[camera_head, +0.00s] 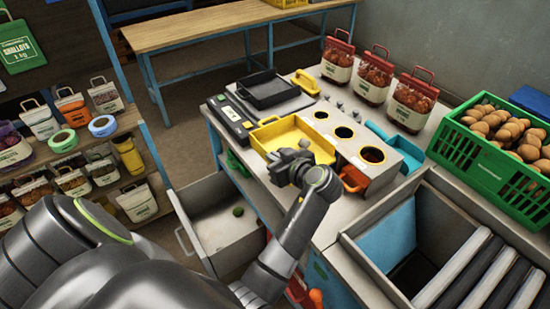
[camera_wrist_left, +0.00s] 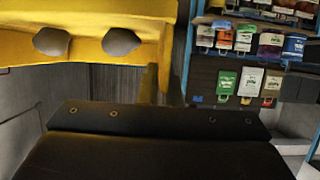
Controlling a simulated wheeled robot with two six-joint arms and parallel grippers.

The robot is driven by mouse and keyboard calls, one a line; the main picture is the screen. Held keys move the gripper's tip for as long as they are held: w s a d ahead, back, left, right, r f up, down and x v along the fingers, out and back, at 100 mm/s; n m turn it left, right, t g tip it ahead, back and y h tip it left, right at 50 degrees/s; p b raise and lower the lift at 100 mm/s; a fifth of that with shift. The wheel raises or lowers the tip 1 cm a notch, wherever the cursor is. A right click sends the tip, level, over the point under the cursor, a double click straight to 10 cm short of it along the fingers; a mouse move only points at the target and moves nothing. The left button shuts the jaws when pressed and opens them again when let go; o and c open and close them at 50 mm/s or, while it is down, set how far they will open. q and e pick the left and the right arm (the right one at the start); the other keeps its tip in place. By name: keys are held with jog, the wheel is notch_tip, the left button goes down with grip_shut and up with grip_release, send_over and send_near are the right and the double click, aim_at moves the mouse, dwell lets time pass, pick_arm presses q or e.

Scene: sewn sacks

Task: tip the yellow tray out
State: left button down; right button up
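The yellow tray (camera_head: 297,133) is at the near edge of the worktop in the head view, beside the block with three round openings. It looks roughly level, and its inside looks empty where it shows. My left gripper (camera_head: 288,163) is at the tray's near side, touching or very close to it. The fingers' gap and any grip on the tray are not clear. My right gripper is not in view.
A scale (camera_head: 231,119) and a black tray (camera_head: 267,90) stand left of the block (camera_head: 340,130). An open drawer (camera_head: 222,225) below holds a small green item. Filled bags (camera_head: 374,75) stand behind; a green crate (camera_head: 490,145) of brown produce is right.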

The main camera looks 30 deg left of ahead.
pick_arm(q)
jog(key=shift+r+h+p, duration=0.3)
jog(key=shift+r+p, duration=0.25)
jog(key=shift+p, duration=0.45)
jog(key=shift+r+p, duration=0.1)
jog(key=shift+p, duration=0.45)
jog(key=shift+g+h, duration=0.3)
